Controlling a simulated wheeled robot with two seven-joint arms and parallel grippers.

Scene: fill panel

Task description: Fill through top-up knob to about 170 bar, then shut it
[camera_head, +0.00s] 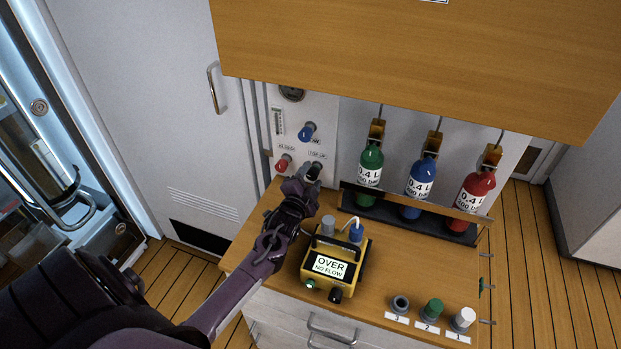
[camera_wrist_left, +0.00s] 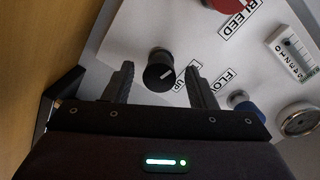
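The black top-up knob (camera_wrist_left: 159,72) with a white pointer mark shows in the left wrist view on the white panel (camera_wrist_left: 180,30). My left gripper (camera_wrist_left: 161,80) is open, with one finger on either side of the knob and visible gaps to it. In the head view my left gripper (camera_head: 308,178) is at the panel's lower edge, just below the TOP-UP label, and largely covers the knob. A round pressure gauge (camera_head: 292,93) is partly cut off by the cabinet above; it also shows in the wrist view (camera_wrist_left: 299,120), its reading illegible. My right gripper is not in view.
A red bleed knob (camera_head: 283,163) and blue flow knob (camera_head: 306,131) are close by. A yellow analyser (camera_head: 331,266) reads "OVER NO FLOW". Green (camera_head: 370,164), blue (camera_head: 420,177) and red (camera_head: 476,191) cylinders stand in a rack. A wooden cabinet (camera_head: 420,60) overhangs.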

